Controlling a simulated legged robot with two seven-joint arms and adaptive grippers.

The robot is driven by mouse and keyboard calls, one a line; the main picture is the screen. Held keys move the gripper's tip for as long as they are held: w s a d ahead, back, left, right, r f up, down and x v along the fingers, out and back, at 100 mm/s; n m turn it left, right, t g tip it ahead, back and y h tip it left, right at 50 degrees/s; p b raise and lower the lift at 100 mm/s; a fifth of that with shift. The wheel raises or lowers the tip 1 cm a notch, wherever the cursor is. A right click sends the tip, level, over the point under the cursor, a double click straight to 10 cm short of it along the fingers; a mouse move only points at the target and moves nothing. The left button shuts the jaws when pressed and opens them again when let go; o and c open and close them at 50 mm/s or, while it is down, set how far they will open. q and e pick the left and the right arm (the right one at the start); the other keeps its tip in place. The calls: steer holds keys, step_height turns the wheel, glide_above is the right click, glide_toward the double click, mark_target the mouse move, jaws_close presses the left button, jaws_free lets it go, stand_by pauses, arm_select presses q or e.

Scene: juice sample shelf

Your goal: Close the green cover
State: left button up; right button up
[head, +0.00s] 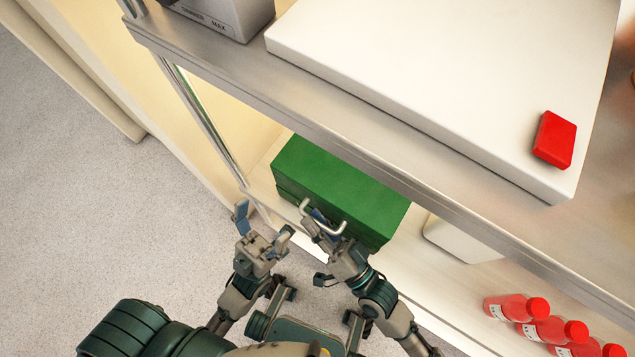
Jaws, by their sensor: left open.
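A green box stands on the lower shelf, partly under the upper shelf edge. Its green cover (335,188) lies over the top, and a seam runs along its left end; I cannot tell if the cover is fully down. A pale bar handle (327,229) sticks out from the box's front. My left gripper (262,224) is open and empty, left of the handle and in front of the box's left end. My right gripper (317,224) is at the handle, overlapping it in the view; whether its fingers grip the bar is unclear.
The upper shelf (330,110) overhangs the box's back. On it are a white slab (440,70), a red block (554,139) and a grey device (225,15). A white object (460,238) sits right of the box.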

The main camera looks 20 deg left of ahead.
steer(key=shift+a, duration=0.2)
steer(key=shift+r, duration=0.1)
steer(key=shift+s+d, duration=0.1)
steer(key=shift+d, duration=0.05)
steer(key=v, duration=1.1)
steer(key=shift+d+f, duration=0.25)
steer(key=shift+d, duration=0.1)
steer(key=shift+s, duration=0.15)
